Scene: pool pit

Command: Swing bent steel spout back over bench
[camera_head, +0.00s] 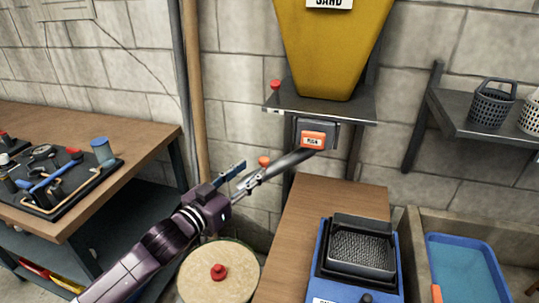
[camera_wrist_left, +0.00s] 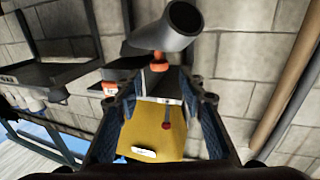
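The bent steel spout (camera_head: 289,160) runs from the box with the orange push button (camera_head: 313,139) down and left, past the left edge of the wooden bench (camera_head: 310,205). An orange knob (camera_head: 264,161) stands on it. My left gripper (camera_head: 248,172) is at the spout's outer part, close to the knob, and hides some of it. In the left wrist view the spout's open end (camera_wrist_left: 182,16) is at the top. The orange knob (camera_wrist_left: 159,65) shows between the spread fingers of my left gripper (camera_wrist_left: 162,88); I cannot tell whether they touch it. My right gripper is not in view.
The yellow sand hopper (camera_head: 330,45) hangs above on a metal shelf (camera_head: 320,105). A blue tray with a sieve (camera_head: 362,245) is on the bench. A round drum (camera_head: 212,285) with a red knob stands below my left arm. A tool table (camera_head: 110,195) is left.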

